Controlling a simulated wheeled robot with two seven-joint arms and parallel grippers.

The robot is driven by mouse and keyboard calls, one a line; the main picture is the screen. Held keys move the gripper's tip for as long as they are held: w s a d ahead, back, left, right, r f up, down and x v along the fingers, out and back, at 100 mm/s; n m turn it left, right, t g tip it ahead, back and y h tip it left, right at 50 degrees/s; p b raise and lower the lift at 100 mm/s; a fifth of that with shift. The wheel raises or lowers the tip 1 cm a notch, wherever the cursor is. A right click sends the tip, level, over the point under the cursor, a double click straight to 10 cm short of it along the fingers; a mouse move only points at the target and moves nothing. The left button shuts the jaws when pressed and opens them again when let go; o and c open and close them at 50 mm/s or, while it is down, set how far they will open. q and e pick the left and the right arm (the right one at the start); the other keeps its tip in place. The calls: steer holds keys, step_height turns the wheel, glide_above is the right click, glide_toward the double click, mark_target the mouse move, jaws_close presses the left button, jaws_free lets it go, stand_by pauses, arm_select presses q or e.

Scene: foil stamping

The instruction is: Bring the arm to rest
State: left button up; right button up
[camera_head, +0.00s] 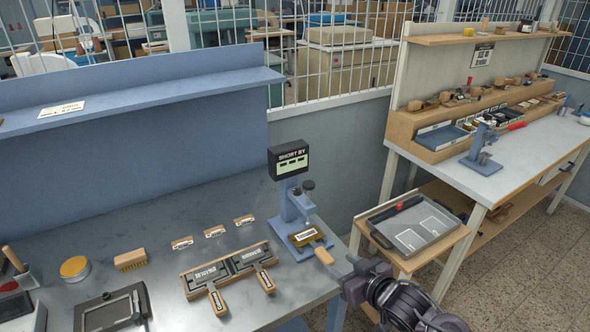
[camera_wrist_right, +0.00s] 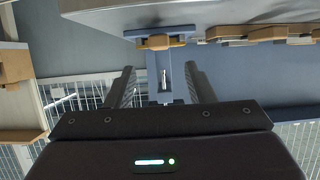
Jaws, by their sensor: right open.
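My right gripper (camera_head: 345,272) comes in from the lower right, just off the table's right front edge. In the right wrist view its two dark fingers (camera_wrist_right: 162,78) stand apart with nothing held between them. Ahead of them is a blue press (camera_head: 289,204) with a black sign reading "SHORT BY". A gold piece with a white label (camera_head: 306,236) sits on the press base. A wooden handle (camera_head: 324,256) sticks out from it towards the gripper; whether they touch is unclear. The handle also shows in the wrist view (camera_wrist_right: 155,42). My left gripper is out of view.
A grey tray (camera_head: 412,228) sits on a low stand to the right, near a second workbench (camera_head: 505,178).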

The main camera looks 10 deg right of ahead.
steer(key=s+f+m+g+h, duration=0.3)
steer(key=s+g, duration=0.6)
steer(key=s, duration=1.2)
steer(key=s+f+n+g+h, duration=0.1)
steer(key=s+f, duration=0.2)
steer(key=f, duration=2.8)
steer(key=s+d+f+g, duration=0.1)
steer(key=s+d+f, duration=0.2)
steer(key=s+f, duration=1.4)
steer(key=shift+s+g+h, duration=0.3)
steer(key=shift+s, duration=0.7)
steer(key=shift+c, duration=0.3)
